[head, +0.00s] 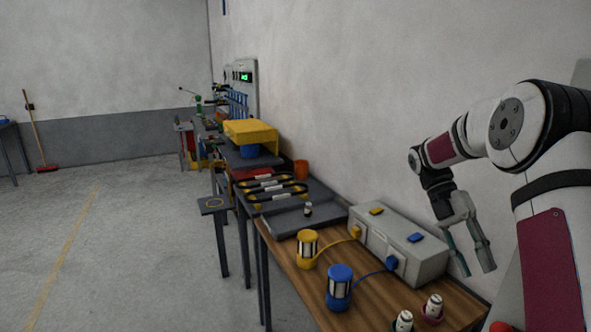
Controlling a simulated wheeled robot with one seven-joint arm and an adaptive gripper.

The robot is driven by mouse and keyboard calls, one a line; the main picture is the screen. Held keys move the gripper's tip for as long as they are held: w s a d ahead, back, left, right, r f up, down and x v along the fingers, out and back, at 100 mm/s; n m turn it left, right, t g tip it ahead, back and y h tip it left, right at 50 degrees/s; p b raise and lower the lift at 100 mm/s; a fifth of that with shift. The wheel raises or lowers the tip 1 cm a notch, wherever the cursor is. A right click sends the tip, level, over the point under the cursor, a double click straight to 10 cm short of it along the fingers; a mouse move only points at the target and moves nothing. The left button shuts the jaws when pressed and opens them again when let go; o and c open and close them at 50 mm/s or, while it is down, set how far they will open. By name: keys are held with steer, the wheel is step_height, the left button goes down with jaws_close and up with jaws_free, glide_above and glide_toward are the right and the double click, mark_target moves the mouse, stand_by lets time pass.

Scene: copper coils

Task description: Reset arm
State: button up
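My arm comes in from the right edge in the head view. My gripper (469,262) hangs at its end, fingers pointing down, over the right part of the wooden table (375,300) near the wall. The two fingers stand apart with nothing between them. In the picture the gripper is just right of a grey box (395,240) with a yellow and a blue patch on top. I cannot tell the height of the fingertips over the table.
A yellow coil (307,248) and a blue coil (339,287) stand on the table, cabled to the grey box. Two small white-topped pieces (403,321) (432,308) stand at the front. More benches line the wall. The floor (130,240) at left is clear.

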steer(key=s+a+r+m+t, duration=0.7)
steer(key=s+a+r+m, duration=0.2)
steer(key=a+r+m, duration=0.15)
steer(key=s+a+f+m+t+y, duration=0.1)
steer(key=s+a+m+t+y, duration=0.1)
steer(key=s+a+m+t, duration=0.5)
steer(key=shift+s+a+f+m+t, duration=0.4)
steer(key=shift+s+m, duration=1.65)
steer(key=shift+m, duration=1.8)
steer(key=shift+d+r, duration=0.1)
steer(key=shift+r, duration=0.05)
